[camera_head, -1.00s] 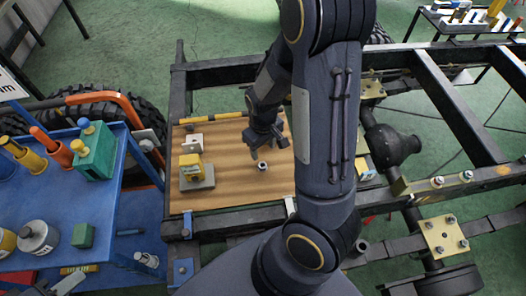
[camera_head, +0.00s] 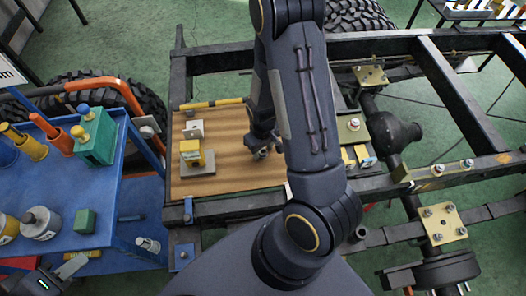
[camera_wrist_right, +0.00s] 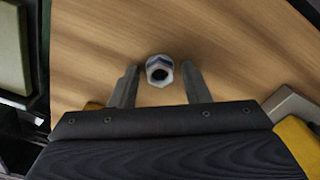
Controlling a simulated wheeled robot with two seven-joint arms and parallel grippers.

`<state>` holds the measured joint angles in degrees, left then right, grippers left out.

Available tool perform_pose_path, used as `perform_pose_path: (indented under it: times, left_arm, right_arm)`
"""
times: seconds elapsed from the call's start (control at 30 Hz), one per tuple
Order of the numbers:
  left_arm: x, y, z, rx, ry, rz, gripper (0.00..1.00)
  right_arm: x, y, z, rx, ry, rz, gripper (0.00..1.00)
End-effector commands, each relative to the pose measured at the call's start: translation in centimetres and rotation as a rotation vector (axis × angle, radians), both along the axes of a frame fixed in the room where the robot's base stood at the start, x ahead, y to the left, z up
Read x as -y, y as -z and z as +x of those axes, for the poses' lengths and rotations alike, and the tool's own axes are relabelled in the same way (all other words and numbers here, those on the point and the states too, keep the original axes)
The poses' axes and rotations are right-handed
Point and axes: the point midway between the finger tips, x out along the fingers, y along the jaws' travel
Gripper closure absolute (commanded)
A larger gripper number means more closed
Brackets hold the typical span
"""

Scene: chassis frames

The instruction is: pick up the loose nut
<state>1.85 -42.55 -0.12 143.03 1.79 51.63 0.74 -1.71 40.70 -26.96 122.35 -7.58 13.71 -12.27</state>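The loose nut (camera_wrist_right: 159,70) is a silvery hex nut with a dark hole, lying on the wooden board (camera_wrist_right: 240,45) in the right wrist view. My right gripper (camera_wrist_right: 159,78) is open, with one finger on each side of the nut and a small gap showing on both sides. In the head view my right gripper (camera_head: 263,152) is low over the board (camera_head: 228,165), and it hides most or all of the nut. My left gripper (camera_head: 42,283) is at the lower left corner, by the blue cart; its fingers are not clear.
A yellow block on a grey base (camera_head: 193,155) and a small white bracket (camera_head: 193,129) stand on the board's left. A yellow bar (camera_head: 212,103) lies along its back edge. The black chassis frame (camera_head: 215,60) surrounds the board. The blue cart (camera_head: 60,195) holds several items.

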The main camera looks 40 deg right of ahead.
Motion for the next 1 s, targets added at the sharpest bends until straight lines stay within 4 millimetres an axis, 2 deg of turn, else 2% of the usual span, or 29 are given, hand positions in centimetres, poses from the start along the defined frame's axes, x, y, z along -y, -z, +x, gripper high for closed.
perform_pose_path:
  times: [0.03, 0.27, 0.5, 0.67, 0.83, 1.0]
  left_arm:
    - [0.0, 0.0, 0.0, 0.0, 0.0, 0.0, 0.64]
    - [0.0, 0.0, 0.0, 0.0, 0.0, 0.0, 0.64]
    - [0.0, 0.0, 0.0, 0.0, 0.0, 0.0, 0.64]
    - [0.0, -0.1, 0.0, 0.0, 0.0, 0.0, 0.64]
    - [0.0, -0.4, 0.0, 0.0, 0.0, 0.0, 0.64]
    - [0.0, -0.8, 0.0, 0.0, 0.0, 0.0, 0.64]
  right_arm:
    - [0.0, 0.0, 0.0, 0.0, 0.0, 0.0, 0.64]
    - [0.0, 0.0, 0.0, 0.0, 0.0, 0.0, 0.94]
    - [0.0, -0.1, 0.0, 0.0, 0.0, 0.0, 0.94]
    - [0.0, -0.9, 0.1, 0.002, -0.001, 0.0, 0.94]
    - [0.0, -3.4, 0.1, 0.006, -0.002, 0.0, 0.94]
    - [-2.5, -7.0, -1.7, 0.006, -0.008, 0.002, 0.94]
